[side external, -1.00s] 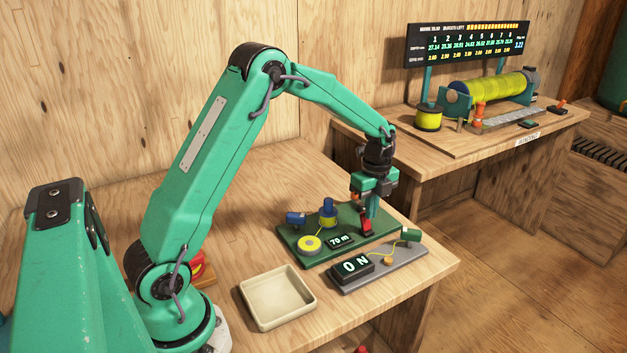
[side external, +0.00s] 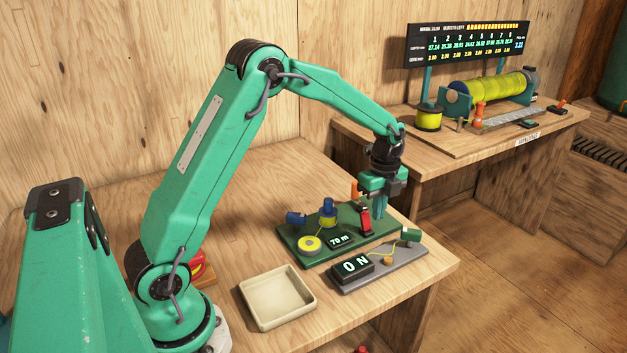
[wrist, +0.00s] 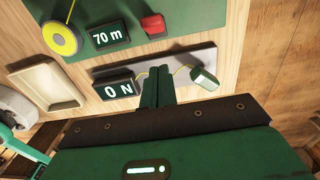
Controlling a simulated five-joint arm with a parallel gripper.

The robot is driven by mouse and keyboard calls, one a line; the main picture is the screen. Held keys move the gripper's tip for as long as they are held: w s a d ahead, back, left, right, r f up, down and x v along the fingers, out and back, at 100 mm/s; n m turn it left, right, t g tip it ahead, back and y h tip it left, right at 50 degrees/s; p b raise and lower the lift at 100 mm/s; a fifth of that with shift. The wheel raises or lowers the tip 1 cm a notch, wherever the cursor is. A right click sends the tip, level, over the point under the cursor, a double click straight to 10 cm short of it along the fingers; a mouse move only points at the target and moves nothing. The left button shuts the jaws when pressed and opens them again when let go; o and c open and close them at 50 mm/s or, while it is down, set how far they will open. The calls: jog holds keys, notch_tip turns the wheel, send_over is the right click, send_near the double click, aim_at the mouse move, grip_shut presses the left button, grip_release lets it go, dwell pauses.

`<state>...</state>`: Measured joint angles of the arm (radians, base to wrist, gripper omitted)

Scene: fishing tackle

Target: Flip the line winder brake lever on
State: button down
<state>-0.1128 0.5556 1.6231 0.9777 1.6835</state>
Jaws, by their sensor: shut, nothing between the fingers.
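The line winder is a green board (side external: 305,258) with blue parts, a yellow spool (side external: 310,244) and a display reading "70 m" (side external: 340,240). Its red brake lever (side external: 365,220) stands at the board's right part; it also shows in the wrist view (wrist: 153,25). My gripper (side external: 381,215) is shut and empty, just right of the lever and apart from it in the wrist view (wrist: 158,70).
The grey plate (side external: 385,271) also carries a green block (side external: 411,235) and a yellow cord. An empty cream tray (side external: 262,318) lies at front left. The table's right edge is close by. A second bench (side external: 450,143) stands behind.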

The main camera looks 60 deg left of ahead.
jog(key=a+r, duration=0.5)
jog(key=r, duration=0.3)
jog(key=shift+a, duration=0.3)
jog(key=s+d+r+n+t, duration=0.2)
jog(key=s+d+r+n, duration=0.25)
jog(key=s, duration=0.25)
jog(key=s+d+r+n+t, duration=0.1)
jog(key=s+d+r+n, duration=0.2)
jog(key=s+r+n, duration=0.25)
jog(key=s+d+f+n+t, duration=0.1)
jog(key=s+d+n, duration=0.1)
jog(key=s+n, duration=0.2)
jog(key=s+d+f+n+t, duration=0.1)
jog(key=s+n, duration=0.3)
jog(key=s, duration=0.6)
jog(key=shift+s+d+f+t, duration=0.15)
jog(key=shift+s+d+t, duration=0.1)
jog(key=shift+d+t, duration=0.15)
dwell(0.3)
